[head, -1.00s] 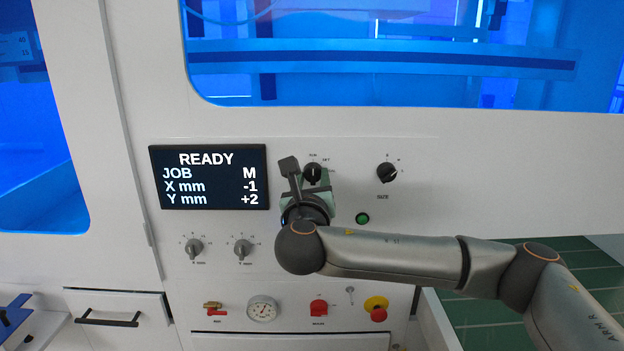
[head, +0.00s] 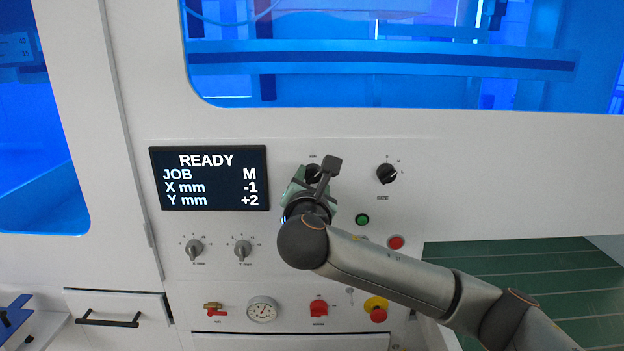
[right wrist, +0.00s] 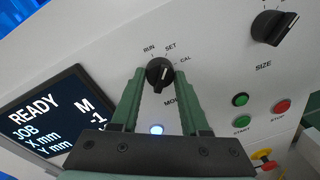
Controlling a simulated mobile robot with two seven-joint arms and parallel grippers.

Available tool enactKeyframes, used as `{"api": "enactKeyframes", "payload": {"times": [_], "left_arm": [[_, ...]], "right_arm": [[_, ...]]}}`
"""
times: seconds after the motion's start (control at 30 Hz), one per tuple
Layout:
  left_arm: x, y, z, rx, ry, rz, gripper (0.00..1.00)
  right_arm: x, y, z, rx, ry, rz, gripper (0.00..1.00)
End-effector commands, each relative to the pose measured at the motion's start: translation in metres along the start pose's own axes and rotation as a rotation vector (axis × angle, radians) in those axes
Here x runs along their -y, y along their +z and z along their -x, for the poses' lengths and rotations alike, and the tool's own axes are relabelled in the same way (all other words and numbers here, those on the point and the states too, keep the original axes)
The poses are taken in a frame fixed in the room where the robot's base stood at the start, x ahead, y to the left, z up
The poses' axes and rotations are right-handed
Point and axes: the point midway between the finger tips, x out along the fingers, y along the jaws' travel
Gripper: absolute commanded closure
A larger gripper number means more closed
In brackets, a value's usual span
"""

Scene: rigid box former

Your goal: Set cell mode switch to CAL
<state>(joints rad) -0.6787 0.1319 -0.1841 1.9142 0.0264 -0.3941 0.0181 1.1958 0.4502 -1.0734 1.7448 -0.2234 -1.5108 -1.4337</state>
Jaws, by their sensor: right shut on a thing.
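The cell mode switch is a black rotary knob (right wrist: 160,73) with RUN, SET and CAL printed around its upper side. It also shows in the head view (head: 312,172), partly covered by my right gripper. My right gripper (right wrist: 160,80) is shut on the knob, with one green finger on each side of it. In the head view the right gripper (head: 311,180) is turned, its wrist camera leaning up and to the right. A small pale mark on the knob seems to point up toward SET or CAL; I cannot tell which exactly. My left gripper is not in view.
The display (head: 208,178) reads READY, JOB M, X -1, Y +2. The SIZE knob (head: 386,173) is to the right. A green button (head: 362,219), a red button (head: 396,242) and an emergency stop (head: 376,308) lie below. Two grey knobs (head: 242,250) are lower left.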

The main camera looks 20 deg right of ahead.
Motion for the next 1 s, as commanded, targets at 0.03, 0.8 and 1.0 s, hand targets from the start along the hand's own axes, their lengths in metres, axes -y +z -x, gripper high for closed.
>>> {"api": "enactKeyframes", "payload": {"times": [0.03, 0.8, 1.0], "left_arm": [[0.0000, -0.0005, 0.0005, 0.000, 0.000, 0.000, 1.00], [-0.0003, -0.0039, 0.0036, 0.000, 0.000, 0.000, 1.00], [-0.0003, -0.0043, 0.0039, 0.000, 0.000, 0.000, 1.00]], "right_arm": [[0.0007, -0.0007, -0.0001, -0.006, -0.002, -0.045, 1.00], [0.0011, 0.0012, -0.0002, -0.050, 0.007, -0.719, 1.00], [0.0010, 0.0013, -0.0001, -0.057, 0.009, -0.817, 1.00]]}}
